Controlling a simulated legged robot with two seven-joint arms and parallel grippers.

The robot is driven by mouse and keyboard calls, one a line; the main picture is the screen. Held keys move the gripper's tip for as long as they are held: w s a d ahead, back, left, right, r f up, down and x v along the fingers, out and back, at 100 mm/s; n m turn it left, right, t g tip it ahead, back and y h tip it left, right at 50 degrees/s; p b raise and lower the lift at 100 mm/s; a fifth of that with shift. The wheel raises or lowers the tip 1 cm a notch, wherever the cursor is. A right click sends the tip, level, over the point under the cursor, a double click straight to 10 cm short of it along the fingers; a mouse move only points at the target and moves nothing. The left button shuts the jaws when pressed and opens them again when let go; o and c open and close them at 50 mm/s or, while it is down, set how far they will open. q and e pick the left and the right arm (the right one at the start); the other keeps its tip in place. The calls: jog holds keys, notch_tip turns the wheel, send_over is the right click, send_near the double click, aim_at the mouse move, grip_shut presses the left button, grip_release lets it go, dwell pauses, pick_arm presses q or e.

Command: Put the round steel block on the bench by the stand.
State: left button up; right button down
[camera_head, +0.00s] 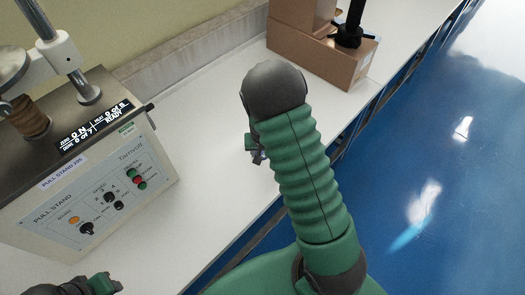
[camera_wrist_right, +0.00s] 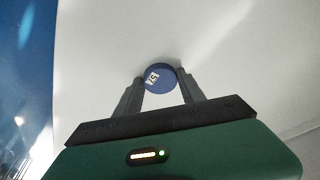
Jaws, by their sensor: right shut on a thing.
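The round block (camera_wrist_right: 159,84) shows in the right wrist view as a small disc with a blue face and a white marked label. My right gripper (camera_wrist_right: 160,86) is shut on it, one finger on each side. In the head view my right gripper (camera_head: 258,155) is mostly hidden behind my own wrist, over the white bench (camera_head: 213,150); the block cannot be made out there. Whether it touches the bench is unclear. The pull stand (camera_head: 100,190), a grey box with buttons and a lit display, stands at the left. My left gripper (camera_head: 90,287) is partly cut off at the bottom left.
Cardboard boxes (camera_head: 325,60) stand at the back of the bench, with a black stand (camera_head: 349,35) by them. A wall ledge (camera_head: 190,65) runs along the back. The bench between pull stand and boxes looks clear. The blue floor (camera_head: 440,180) lies beyond the bench edge.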

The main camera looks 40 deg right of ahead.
jog(key=shift+a, duration=0.15)
jog(key=c, duration=1.1)
grip_release()
jog(key=shift+c, duration=0.2)
jog(key=o, duration=0.4)
jog(key=shift+o, duration=0.2)
jog(key=shift+d, duration=0.3)
jog(key=shift+a, duration=0.15)
